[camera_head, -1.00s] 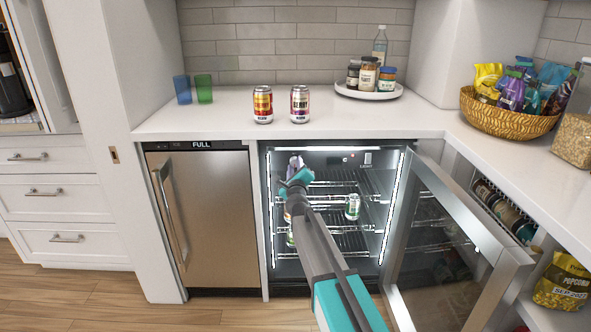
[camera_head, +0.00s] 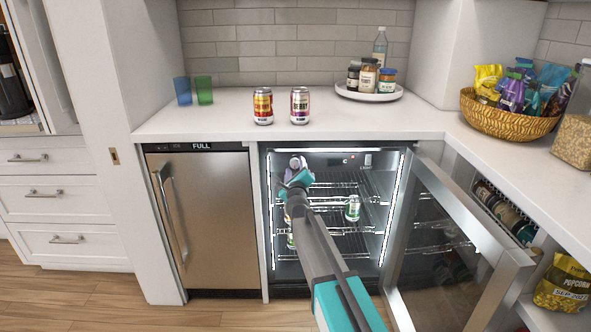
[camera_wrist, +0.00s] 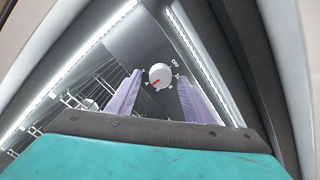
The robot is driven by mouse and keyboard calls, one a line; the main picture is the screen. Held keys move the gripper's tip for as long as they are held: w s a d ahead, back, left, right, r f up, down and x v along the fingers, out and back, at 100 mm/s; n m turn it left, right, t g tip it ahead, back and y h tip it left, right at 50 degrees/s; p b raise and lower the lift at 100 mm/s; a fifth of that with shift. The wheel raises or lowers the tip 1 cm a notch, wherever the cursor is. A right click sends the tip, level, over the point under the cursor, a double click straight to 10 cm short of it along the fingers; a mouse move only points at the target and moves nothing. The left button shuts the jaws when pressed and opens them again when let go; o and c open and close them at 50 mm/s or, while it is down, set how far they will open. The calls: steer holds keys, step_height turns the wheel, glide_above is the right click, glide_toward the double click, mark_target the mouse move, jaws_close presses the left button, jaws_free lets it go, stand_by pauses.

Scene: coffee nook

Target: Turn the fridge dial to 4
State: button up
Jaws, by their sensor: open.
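The fridge dial (camera_wrist: 160,76) is a round white knob with a red pointer mark toward its lower left in the wrist view. OFF and small numbers ring it; most digits are too small or tilted to read surely. My gripper (camera_wrist: 159,80) is open, its two pale purple fingers on either side of the dial and apart from it in the picture; whether they touch it cannot be told. In the head view my gripper (camera_head: 298,162) reaches into the upper left of the open fridge (camera_head: 330,282), and the dial is hidden there.
The glass fridge door (camera_head: 450,245) stands open at the right. Wire shelves inside hold a green can (camera_head: 353,208) and others partly hidden by my arm. Two cans, a berry can (camera_head: 299,105) and another (camera_head: 263,105), stand on the counter (camera_head: 225,122) above.

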steer(key=s, duration=1.3)
steer(key=shift+s+p, duration=0.35)
steer(key=shift+p, duration=0.05)
steer(key=shift+r, duration=0.1)
stand_by(0.4)
